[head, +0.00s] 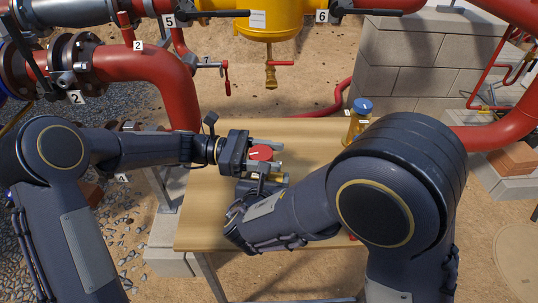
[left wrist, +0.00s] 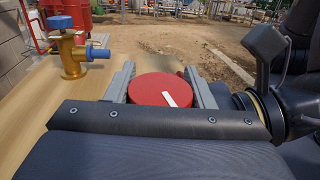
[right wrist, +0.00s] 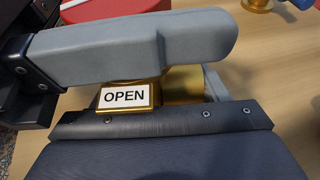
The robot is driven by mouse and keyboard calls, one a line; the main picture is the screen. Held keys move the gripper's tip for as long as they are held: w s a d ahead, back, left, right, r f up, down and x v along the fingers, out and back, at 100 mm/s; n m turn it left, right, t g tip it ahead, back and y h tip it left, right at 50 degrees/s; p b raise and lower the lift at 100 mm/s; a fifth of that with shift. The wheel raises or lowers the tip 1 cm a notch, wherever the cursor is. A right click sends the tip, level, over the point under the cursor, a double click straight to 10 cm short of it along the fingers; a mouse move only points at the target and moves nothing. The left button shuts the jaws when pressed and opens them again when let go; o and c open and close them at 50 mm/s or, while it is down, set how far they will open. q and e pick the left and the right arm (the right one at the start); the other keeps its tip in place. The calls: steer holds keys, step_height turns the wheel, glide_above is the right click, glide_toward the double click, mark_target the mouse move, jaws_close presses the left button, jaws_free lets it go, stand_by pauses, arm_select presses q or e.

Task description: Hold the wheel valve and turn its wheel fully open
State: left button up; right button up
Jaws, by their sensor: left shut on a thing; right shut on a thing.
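The wheel valve has a red round wheel (head: 261,153) on a brass body and sits over the wooden table. In the left wrist view the wheel (left wrist: 158,89) carries a white mark pointing toward its lower right edge. My left gripper (head: 266,156) is shut on the wheel, one finger on each side. In the right wrist view the brass body (right wrist: 183,83) bears a white "OPEN" plate (right wrist: 126,96). My right gripper (right wrist: 180,65) is shut on this body below the wheel; one finger partly hides it. In the head view my right arm covers much of the valve's lower part.
A brass fitting with a blue cap (head: 361,106) stands at the table's back right. The wooden table (head: 310,130) is bare behind the valve. Red pipes (head: 175,85), a yellow vessel (head: 268,20) and a block wall (head: 400,60) stand beyond.

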arm_select(q)
steer(key=o, duration=1)
steer(key=a, duration=0.4)
steer(key=w+a, duration=0.1)
steer(key=a, duration=0.3)
steer(key=w+a, duration=0.1)
steer(key=a, duration=0.3)
steer(key=shift+d, duration=0.1)
